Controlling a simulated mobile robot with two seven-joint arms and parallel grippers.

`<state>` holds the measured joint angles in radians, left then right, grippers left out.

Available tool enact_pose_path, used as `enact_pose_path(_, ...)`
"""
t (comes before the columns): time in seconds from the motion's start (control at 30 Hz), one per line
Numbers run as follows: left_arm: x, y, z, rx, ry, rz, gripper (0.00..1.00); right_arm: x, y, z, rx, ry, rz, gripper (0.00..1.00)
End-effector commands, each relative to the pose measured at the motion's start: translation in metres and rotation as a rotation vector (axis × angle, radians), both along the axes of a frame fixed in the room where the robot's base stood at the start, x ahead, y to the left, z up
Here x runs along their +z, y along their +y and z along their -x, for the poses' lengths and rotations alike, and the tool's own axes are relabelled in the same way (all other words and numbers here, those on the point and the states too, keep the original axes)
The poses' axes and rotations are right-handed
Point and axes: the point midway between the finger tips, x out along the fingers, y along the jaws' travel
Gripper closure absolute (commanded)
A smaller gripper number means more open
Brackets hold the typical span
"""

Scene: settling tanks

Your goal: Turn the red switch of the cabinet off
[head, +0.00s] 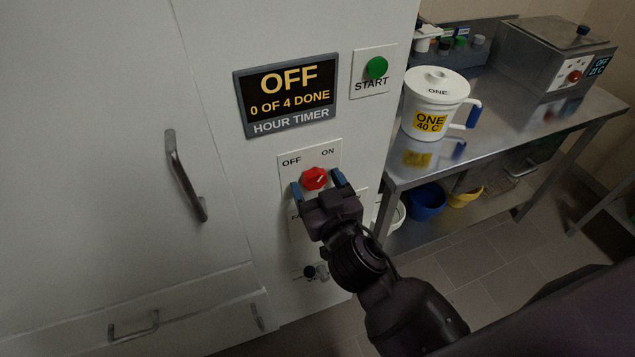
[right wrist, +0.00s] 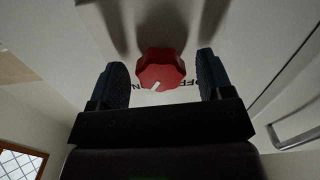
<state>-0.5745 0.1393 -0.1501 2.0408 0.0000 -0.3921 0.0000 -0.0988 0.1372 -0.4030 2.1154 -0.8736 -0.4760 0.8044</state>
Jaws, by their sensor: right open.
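The red switch (head: 314,178) is a round knob on a white plate (head: 288,172) of the cabinet (head: 215,60), below the words OFF on the left and ON on the right. My right gripper (head: 317,184) is open, with one blue finger on each side of the knob. The right wrist view shows the red knob (right wrist: 160,69) between the fingers (right wrist: 161,82), with gaps on both sides. There the knob's white mark points down-left, toward the partly hidden ON lettering. My left gripper is not in view.
Above the switch are a display (head: 289,95) reading OFF, 0 OF 4 DONE, HOUR TIMER, and a green START button (head: 376,68). A cabinet handle (head: 184,175) is on the left. A steel table (head: 500,110) with a white jug (head: 436,95) stands on the right.

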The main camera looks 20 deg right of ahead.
Motion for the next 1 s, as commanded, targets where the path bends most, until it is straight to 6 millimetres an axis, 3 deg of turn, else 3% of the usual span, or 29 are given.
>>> enact_pose_path(0.37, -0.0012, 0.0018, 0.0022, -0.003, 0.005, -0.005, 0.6, 0.0, -0.0001, -0.0038, 0.0, 0.0, 0.0, 0.27)
enact_pose_path(0.7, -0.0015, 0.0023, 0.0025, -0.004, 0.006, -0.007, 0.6, 0.0001, -0.0001, -0.0037, 0.0, 0.0, 0.0, 0.76)
enact_pose_path(1.0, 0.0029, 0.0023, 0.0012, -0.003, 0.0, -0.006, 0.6, 0.0016, -0.0003, -0.0036, 0.0, -0.003, 0.043, 0.76)
